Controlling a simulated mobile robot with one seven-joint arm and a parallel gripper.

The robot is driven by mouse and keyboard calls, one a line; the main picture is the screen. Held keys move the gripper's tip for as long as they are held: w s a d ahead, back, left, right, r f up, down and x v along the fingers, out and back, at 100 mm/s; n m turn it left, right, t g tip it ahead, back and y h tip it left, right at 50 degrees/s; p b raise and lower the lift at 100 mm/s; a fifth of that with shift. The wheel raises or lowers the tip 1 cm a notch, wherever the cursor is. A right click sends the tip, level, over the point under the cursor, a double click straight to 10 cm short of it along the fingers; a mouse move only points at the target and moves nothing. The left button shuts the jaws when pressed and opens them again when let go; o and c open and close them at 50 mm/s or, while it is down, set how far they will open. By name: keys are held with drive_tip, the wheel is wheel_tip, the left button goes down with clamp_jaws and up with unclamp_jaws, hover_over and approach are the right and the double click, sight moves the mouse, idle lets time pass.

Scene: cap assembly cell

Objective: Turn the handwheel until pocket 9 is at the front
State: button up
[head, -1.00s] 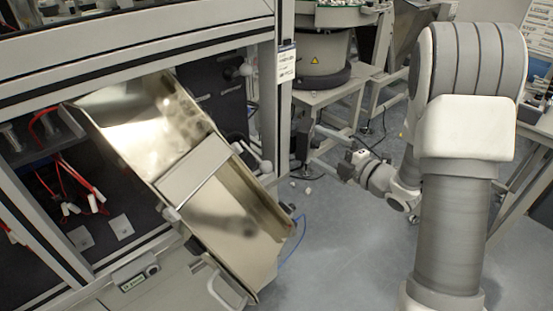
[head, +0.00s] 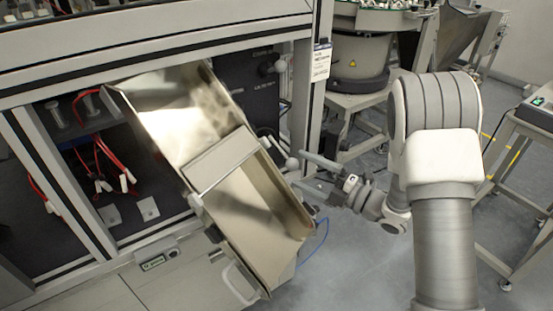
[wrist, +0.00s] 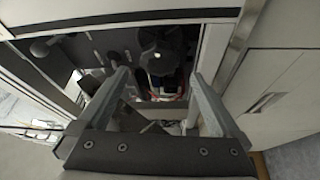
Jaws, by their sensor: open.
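My gripper (head: 300,172) is open and empty, with its two fingers pointing left at the cabinet's right front post. In the wrist view my gripper (wrist: 157,80) shows both fingers wide apart, facing the dark cabinet opening. A grey ball knob (head: 291,163) shows just by the fingertips in the head view; I cannot tell whether they touch. Another ball knob (head: 279,66) is higher up by the dark panel (head: 250,85). I cannot tell whether these knobs belong to the handwheel. The handwheel and pocket 9 cannot be made out clearly.
A tilted sheet-metal chute (head: 262,215) sticks out of the cabinet left of my gripper. The cabinet post (head: 302,95) stands close behind the fingers. Red cables (head: 97,150) hang inside the cabinet. A bowl feeder (head: 360,55) stands behind. Floor at lower right is open.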

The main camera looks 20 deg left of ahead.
sight(280, 160)
drive_tip(key=x, duration=0.8)
drive_tip(key=shift+w+a+b, duration=0.15)
drive_tip(key=shift+a+b, duration=0.2)
drive_tip(key=shift+b, duration=0.05)
drive_tip(key=c, duration=1.2)
